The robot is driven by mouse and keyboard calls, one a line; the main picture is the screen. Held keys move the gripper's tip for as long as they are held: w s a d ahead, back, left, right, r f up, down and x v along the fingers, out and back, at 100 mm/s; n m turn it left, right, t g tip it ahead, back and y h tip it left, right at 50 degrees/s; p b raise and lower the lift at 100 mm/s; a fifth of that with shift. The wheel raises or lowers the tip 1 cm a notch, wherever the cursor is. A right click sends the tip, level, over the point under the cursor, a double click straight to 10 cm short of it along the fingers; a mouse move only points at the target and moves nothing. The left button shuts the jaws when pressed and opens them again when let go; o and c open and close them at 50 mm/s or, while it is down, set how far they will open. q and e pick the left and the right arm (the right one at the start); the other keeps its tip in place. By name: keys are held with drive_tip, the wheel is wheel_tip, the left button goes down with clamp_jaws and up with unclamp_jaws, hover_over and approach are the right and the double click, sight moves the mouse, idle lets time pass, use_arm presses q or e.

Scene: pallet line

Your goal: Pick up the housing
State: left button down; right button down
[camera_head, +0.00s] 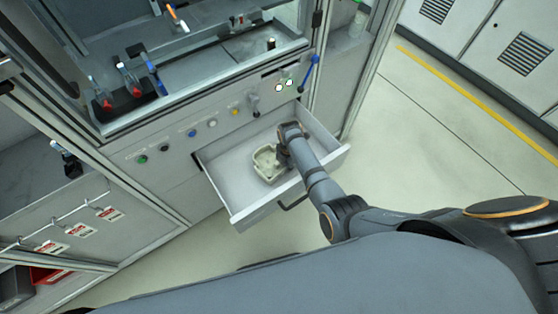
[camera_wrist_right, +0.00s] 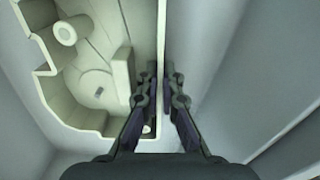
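The housing (camera_head: 268,163) is a pale cream, open-topped part with a stepped rim. It lies in the open drawer (camera_head: 237,177) in the head view. My right gripper (camera_head: 285,158) reaches down into the drawer at the housing's right side; the arm partly hides that side. In the right wrist view the housing (camera_wrist_right: 95,75) fills the upper left, with a round boss and ribs inside. The fingers of my right gripper (camera_wrist_right: 160,82) straddle its thin side wall, one inside and one outside, drawn close to the wall. My left gripper is not in view.
The drawer's walls stand close around the gripper, with bare drawer floor left of the housing. Above is a cabinet front with buttons (camera_head: 192,133) and a blue-handled lever (camera_head: 308,72). Red-tagged locks (camera_head: 80,229) hang at lower left. Open floor (camera_head: 440,130) lies to the right.

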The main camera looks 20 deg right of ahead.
wheel_tip(320, 180, up, 10)
drive_tip(key=shift+p, duration=1.15)
